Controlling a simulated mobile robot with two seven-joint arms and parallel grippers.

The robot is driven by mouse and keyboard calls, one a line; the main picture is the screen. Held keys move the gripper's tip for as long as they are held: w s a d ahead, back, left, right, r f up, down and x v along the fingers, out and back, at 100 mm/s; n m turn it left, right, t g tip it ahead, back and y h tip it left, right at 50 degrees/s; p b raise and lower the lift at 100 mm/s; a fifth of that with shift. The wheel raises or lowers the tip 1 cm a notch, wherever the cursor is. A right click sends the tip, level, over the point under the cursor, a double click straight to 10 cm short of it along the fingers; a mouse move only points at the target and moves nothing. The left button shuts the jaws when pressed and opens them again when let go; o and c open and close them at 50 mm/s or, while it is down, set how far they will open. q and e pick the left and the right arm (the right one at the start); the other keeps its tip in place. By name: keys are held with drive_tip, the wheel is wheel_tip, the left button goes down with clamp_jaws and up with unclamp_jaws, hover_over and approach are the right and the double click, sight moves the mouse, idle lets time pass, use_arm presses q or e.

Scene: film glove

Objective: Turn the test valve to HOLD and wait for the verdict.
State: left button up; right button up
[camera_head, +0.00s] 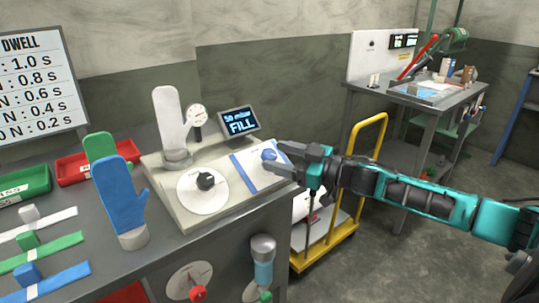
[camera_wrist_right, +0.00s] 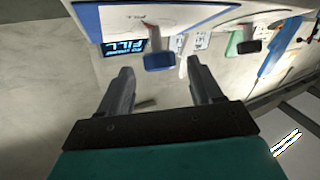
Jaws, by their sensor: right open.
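A grey test unit (camera_head: 230,212) stands on the bench. It carries a black knob on a round white dial (camera_head: 205,182) and a blue knob (camera_head: 268,155) on a blue-edged white plate (camera_head: 243,163). I cannot tell which label either knob points to. The display (camera_head: 240,121) reads "50 mbar FILL". My right gripper (camera_head: 277,160) is open at the blue knob. In the right wrist view, the blue knob (camera_wrist_right: 159,62) lies in line with the gap between the open fingertips (camera_wrist_right: 160,72); contact cannot be told. My left gripper is out of view.
A white hand form (camera_head: 171,122) and a gauge (camera_head: 195,115) stand on the unit. A blue glove (camera_head: 122,195) and a green glove (camera_head: 101,148) stand to its left. A DWELL board (camera_head: 35,85) is behind. A yellow-railed trolley (camera_head: 352,215) stands right of the bench.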

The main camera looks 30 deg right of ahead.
sight(272, 154)
drive_tip(key=shift+x, duration=1.65)
drive_tip(key=shift+c, duration=0.6)
drive_tip(key=c, duration=0.8)
drive_tip(key=shift+c, duration=0.2)
